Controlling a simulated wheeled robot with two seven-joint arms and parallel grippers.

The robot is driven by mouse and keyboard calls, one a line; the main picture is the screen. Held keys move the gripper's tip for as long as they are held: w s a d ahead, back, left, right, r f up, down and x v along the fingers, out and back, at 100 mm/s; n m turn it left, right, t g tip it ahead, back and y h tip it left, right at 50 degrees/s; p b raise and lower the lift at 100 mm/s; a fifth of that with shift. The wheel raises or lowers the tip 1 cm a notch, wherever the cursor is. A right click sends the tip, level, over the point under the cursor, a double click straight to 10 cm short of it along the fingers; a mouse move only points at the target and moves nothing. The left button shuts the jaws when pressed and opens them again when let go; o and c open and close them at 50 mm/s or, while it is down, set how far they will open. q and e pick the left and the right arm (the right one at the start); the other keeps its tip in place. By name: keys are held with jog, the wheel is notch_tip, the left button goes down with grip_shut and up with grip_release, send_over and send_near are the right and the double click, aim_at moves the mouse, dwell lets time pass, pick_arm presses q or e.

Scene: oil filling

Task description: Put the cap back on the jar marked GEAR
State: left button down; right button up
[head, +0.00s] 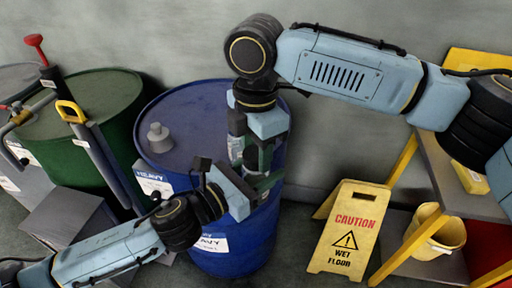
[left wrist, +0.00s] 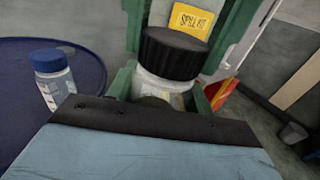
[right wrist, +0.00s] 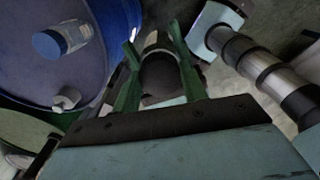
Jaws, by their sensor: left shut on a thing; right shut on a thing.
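A jar with a black cap is between my two grippers, in front of the blue drum. In the left wrist view its pale body (left wrist: 160,88) stands upright under the wide black cap (left wrist: 172,53). My left gripper (head: 264,184) is shut on the jar body from the side. My right gripper (head: 262,150) comes down from above and is shut on the cap. In the right wrist view the dark cap (right wrist: 160,82) sits between the green fingers. The cap appears on the jar mouth; whether it is fully seated I cannot tell. No GEAR marking is readable.
A clear jar with a blue cap (left wrist: 48,60) stands on the blue drum (head: 190,110), beside a grey bung (head: 158,137). A green drum (head: 95,100) with a pump is at left. A yellow wet-floor sign (head: 350,228) and bucket (head: 440,235) stand right.

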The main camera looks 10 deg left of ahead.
jog(key=o, duration=1.2)
jog(key=shift+r, duration=0.15)
notch_tip(320, 180, up, 12)
jog(key=shift+f, duration=0.1)
